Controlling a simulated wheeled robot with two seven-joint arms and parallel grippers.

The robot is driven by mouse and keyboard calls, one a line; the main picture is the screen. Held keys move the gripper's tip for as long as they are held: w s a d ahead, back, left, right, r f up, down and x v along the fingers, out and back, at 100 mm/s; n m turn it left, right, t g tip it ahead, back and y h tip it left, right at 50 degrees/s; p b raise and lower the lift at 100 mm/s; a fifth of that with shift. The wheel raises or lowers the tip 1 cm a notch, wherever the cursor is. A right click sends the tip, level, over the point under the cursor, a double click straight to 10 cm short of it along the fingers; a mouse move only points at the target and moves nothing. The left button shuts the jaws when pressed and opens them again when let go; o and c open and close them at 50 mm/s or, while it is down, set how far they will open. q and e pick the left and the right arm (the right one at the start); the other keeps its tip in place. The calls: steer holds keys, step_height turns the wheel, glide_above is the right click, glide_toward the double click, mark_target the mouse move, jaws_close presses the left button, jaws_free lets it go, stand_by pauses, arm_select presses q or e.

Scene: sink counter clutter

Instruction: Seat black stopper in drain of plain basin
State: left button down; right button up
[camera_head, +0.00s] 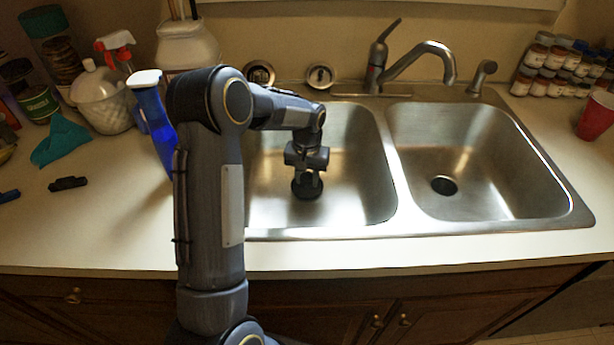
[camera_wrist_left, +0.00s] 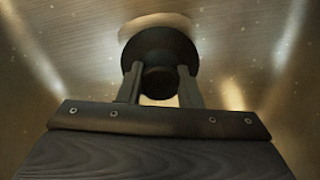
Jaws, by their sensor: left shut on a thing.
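The black stopper (camera_head: 306,187) is low in the left basin (camera_head: 360,195), under my left gripper (camera_head: 308,172). In the left wrist view the stopper (camera_wrist_left: 158,52) sits between the two fingers of my left gripper (camera_wrist_left: 160,84), which is shut on it. A pale round patch shows just beyond the stopper on the basin floor; the left drain itself is mostly hidden. I cannot tell whether the stopper touches the floor or the drain. The right basin (camera_head: 500,185) has an open dark drain (camera_head: 444,185). My right gripper is not in view.
A faucet (camera_head: 420,62) stands behind the basins. Two round metal strainers (camera_head: 320,75) lean at the back wall. A red cup (camera_head: 597,116) and spice jars (camera_head: 553,68) are on the right.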

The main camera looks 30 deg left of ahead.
arm_select(q)
steer(key=shift+f+b, duration=0.35)
steer(key=shift+f, duration=0.3)
steer(key=c, duration=0.9)
jaws_free()
steer(key=shift+c, duration=0.2)
steer(key=shift+r, duration=0.2)
step_height(320, 180, up, 6)
steer(key=shift+r, duration=0.75)
